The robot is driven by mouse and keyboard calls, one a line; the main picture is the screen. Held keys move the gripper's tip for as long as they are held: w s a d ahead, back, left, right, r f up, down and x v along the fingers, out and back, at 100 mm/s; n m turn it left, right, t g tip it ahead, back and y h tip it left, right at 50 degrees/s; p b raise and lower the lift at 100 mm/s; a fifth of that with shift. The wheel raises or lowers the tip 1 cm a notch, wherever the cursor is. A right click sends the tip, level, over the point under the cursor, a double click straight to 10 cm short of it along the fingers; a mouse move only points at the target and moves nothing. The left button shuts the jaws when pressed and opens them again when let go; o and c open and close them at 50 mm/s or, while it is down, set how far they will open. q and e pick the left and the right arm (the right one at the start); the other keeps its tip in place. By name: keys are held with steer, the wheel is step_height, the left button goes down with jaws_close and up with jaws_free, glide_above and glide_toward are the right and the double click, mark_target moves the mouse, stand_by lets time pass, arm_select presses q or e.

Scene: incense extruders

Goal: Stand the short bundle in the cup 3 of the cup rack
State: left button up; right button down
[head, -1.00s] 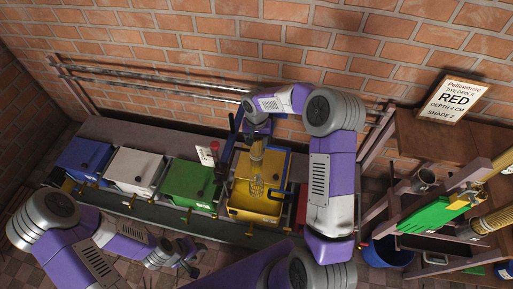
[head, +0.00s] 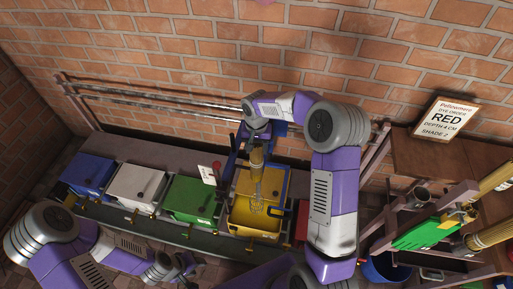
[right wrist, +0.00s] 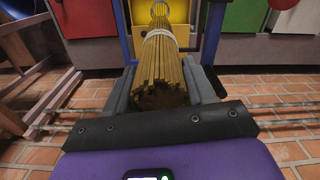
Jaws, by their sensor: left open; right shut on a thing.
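The short bundle (head: 256,163) is a tied bunch of thin tan sticks. My right gripper (head: 257,138) is shut on it and holds it end-down over the open yellow vat (head: 277,222). In the right wrist view the bundle (right wrist: 165,65) lies between the jaws (right wrist: 165,90), with a wire ring near its far end. My left gripper (head: 182,266) is open and empty at the lower left, in front of the vats. A wooden rack with a metal cup (head: 418,195) stands at the right; I cannot tell which cup is cup 3.
Blue (head: 90,174), white (head: 137,184) and green (head: 193,196) lidded vats stand in a row left of the yellow one. A blue bucket (head: 386,268) stands below. A sign (head: 441,117) reads RED.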

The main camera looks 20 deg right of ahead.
steer(key=shift+r+p, duration=1.95)
steer(key=shift+r, duration=1.1)
steer(key=shift+f, duration=0.15)
